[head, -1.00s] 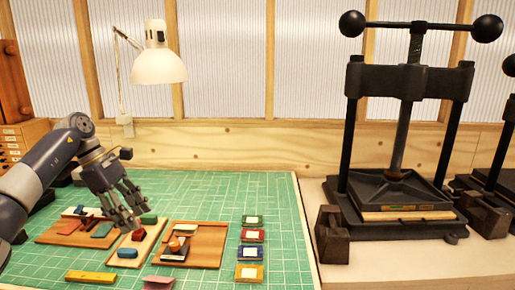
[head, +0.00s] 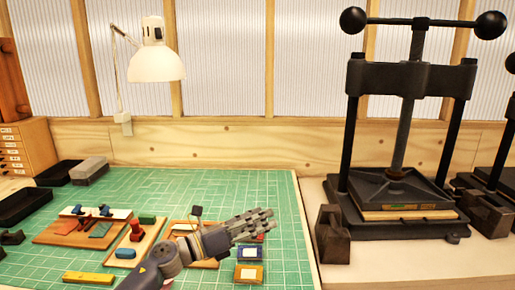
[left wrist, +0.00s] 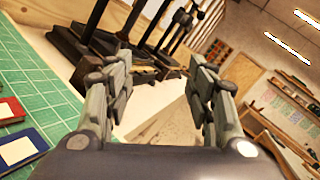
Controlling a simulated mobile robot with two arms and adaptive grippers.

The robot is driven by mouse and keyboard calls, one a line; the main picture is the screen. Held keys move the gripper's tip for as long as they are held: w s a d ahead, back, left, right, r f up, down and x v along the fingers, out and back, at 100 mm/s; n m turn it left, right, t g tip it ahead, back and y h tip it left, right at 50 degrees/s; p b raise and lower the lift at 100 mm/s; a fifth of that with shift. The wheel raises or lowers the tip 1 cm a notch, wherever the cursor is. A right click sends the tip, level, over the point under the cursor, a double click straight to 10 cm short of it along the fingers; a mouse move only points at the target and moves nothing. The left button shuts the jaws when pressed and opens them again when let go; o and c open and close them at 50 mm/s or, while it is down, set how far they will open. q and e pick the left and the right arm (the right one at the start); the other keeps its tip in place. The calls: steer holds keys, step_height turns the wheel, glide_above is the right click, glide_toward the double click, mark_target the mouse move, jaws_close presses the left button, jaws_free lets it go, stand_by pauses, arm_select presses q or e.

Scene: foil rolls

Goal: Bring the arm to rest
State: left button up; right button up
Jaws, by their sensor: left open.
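My left gripper (head: 262,222) reaches in low at the middle of the head view, over the right part of the green mat (head: 180,185), pointing right. In the left wrist view its two fingers (left wrist: 160,95) are spread apart with nothing between them. The gripper and forearm cover part of the right wooden board (head: 181,228) and some of the framed cards. My right gripper shows in neither view.
Wooden boards (head: 52,236) with coloured foil rolls and a yellow bar (head: 88,277) lie on the mat. A black press (head: 408,75) stands at right. A lamp (head: 156,62) and black trays (head: 22,205) stand at left. The mat's back is clear.

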arm_select(q)
steer(key=s+a+f+n+t+y, duration=0.2)
steer(key=s+a+f+n+y, duration=0.55)
steer(key=n, duration=0.85)
steer(key=s+a+f+n+t+y, duration=0.35)
steer(key=a+f+n+y, duration=0.65)
steer(key=n, duration=0.6)
steer(key=s+a+f+n+g, duration=0.1)
steer(key=s+f+n+g, duration=0.25)
steer(key=s, duration=0.65)
steer(key=s+a+f+n+g, duration=0.15)
steer(key=s+f+g, duration=0.25)
steer(key=s, duration=0.5)
steer(key=s+a+f+n+g, duration=0.1)
steer(key=s+f+n+g, duration=0.3)
steer(key=s, duration=0.6)
step_height(320, 180, down, 32)
steer(key=s+g+b, duration=0.1)
steer(key=b, duration=0.4)
steer(key=s+a+f+b, duration=0.1)
steer(key=s+f+b, duration=0.1)
steer(key=s+f, duration=0.6)
steer(key=s+a+f+m+g+b, duration=0.1)
steer(key=s+a+f+b, duration=0.1)
steer(key=s+f, duration=0.7)
step_height(320, 180, down, 4)
steer(key=shift+r+b, duration=0.25)
steer(key=shift+b, duration=0.25)
